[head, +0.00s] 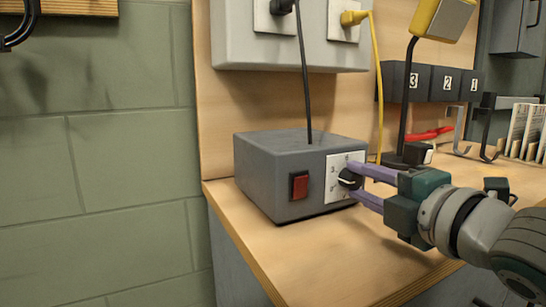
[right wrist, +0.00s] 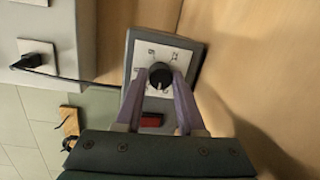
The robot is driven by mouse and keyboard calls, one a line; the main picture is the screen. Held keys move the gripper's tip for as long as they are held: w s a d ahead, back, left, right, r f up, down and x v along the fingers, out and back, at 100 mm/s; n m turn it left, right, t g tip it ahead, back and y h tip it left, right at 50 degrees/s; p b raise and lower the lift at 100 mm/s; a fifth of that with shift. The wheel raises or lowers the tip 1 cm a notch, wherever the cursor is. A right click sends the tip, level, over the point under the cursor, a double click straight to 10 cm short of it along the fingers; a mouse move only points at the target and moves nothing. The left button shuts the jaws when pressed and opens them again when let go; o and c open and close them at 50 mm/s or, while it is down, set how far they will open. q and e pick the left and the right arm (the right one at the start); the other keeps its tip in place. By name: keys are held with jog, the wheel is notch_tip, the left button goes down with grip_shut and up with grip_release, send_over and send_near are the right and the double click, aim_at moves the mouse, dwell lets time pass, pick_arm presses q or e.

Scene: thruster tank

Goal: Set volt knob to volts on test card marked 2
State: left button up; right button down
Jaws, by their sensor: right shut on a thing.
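The volt knob (head: 350,179) is a black dial with a light pointer line on a white plate (head: 336,167), on the front of a grey power supply box (head: 275,200). My right gripper (head: 354,183) is shut on the knob, its purple fingers on either side of it. In the right wrist view the knob (right wrist: 160,76) sits between the fingertips. The plate's marks are too small to read surely. A red switch (head: 299,186) is on the same front face. No test card can be made out for certain. My left gripper is not in view.
Black bins (head: 410,82) marked 3, 2 and 1 hang on the back board. A lamp (head: 440,20), hooks (head: 488,135), a red tool (head: 430,134) and upright cards (head: 525,132) are at the right. Cords run from the wall outlets (head: 275,15).

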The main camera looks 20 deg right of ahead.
jog(key=m+p, duration=0.3)
jog(key=shift+r, duration=0.2)
jog(key=m+y+p, duration=0.1)
jog(key=m+p, duration=0.2)
jog(key=shift+d+m+g, duration=0.1)
jog(key=shift+m+g, duration=0.2)
jog(key=shift+f+m+y+p, duration=0.1)
jog(key=shift+m+y+p, duration=0.2)
jog(key=shift+m+p, duration=0.7)
jog(key=m, duration=0.3)
jog(key=shift+f+m+y+p, duration=0.1)
jog(key=shift+m+y+p, duration=0.2)
jog(key=shift+m, duration=0.1)
jog(key=m, duration=0.3)
jog(key=shift+d+f+y, duration=0.1)
jog(key=shift+f+y, duration=0.05)
jog(key=shift+y, duration=0.15)
jog(key=m, duration=0.3)
jog(key=shift+y, duration=0.3)
jog(key=m+b, duration=0.1)
jog(key=m, duration=0.4)
jog(key=shift+f+b, duration=0.15)
jog(key=shift+b, duration=0.25)
jog(key=shift+m+t+b, duration=0.45)
jog(key=shift+m+t, duration=0.05)
jog(key=shift+m, duration=1.1)
